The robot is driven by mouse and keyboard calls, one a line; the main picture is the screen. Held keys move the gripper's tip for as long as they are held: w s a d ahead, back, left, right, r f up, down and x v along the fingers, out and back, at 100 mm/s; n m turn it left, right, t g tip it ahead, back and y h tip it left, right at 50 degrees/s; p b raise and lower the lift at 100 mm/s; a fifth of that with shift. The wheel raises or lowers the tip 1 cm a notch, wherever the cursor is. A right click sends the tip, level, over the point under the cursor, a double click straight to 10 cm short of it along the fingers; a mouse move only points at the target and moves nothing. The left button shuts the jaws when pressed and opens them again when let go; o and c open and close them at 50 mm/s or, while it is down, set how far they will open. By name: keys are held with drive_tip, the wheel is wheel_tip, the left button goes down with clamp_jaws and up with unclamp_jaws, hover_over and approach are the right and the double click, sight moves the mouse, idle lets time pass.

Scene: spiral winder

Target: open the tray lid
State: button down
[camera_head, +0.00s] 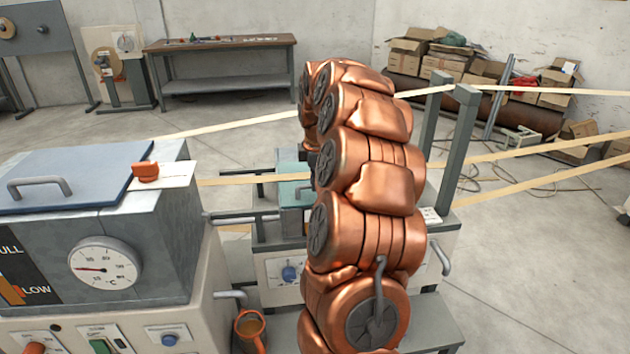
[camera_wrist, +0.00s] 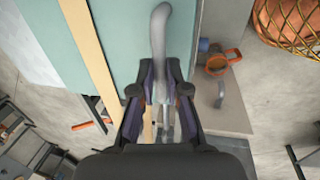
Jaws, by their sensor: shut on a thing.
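A teal lid (camera_wrist: 125,45) fills much of the upper left of the wrist view, with a grey bar handle (camera_wrist: 160,45) along it. My gripper (camera_wrist: 160,97) is shut on the lower part of this handle. In the head view a small part of a teal lid (camera_head: 292,192) shows on the machine behind my copper arm. My arm hides my gripper and the handle there. I cannot tell from these views whether the lid is raised.
A tank with a blue-grey lid (camera_head: 70,177) and a gauge (camera_head: 104,264) stands at left. Tan strips (camera_head: 240,124) cross near my arm. Grey posts (camera_head: 458,140) rise right of it.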

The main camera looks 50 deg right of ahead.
idle(0.3)
drive_tip(key=shift+a+r, duration=0.1)
drive_tip(key=shift+a, duration=0.05)
drive_tip(key=shift+w, duration=0.1)
drive_tip(key=w+a, duration=0.9)
drive_tip(key=a, duration=0.3)
drive_tip(key=shift+w+r, duration=0.15)
drive_tip(key=shift+w, duration=0.15)
drive_tip(key=c, duration=1.2)
unclamp_jaws()
drive_tip(key=shift+s+a, duration=0.1)
